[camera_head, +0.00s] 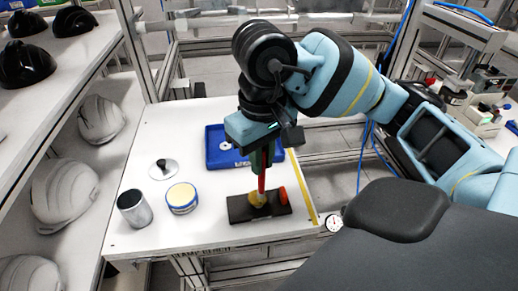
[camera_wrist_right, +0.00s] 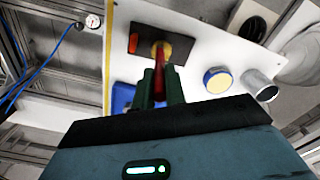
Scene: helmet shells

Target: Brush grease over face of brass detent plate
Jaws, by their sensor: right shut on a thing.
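My right gripper (camera_head: 262,160) is above the white table, pointing down, and is shut on a red-handled brush (camera_head: 262,180). The brush also shows between the fingers in the right wrist view (camera_wrist_right: 160,76). Its lower end is at the round brass detent plate (camera_head: 257,199), which sits on a dark block (camera_head: 240,210). The plate also shows in the wrist view (camera_wrist_right: 166,47). The brush tip overlaps the plate; I cannot tell whether it touches. My left gripper is not in view.
An orange-red piece (camera_head: 283,196) sits on the block's right end. A blue tray (camera_head: 222,150) lies behind. A metal cup (camera_head: 134,208) and a small lid with a knob (camera_head: 163,169) stand at left. Shelves with helmet shells (camera_head: 64,190) line the left side. A gauge (camera_head: 333,222) is near the table's right edge.

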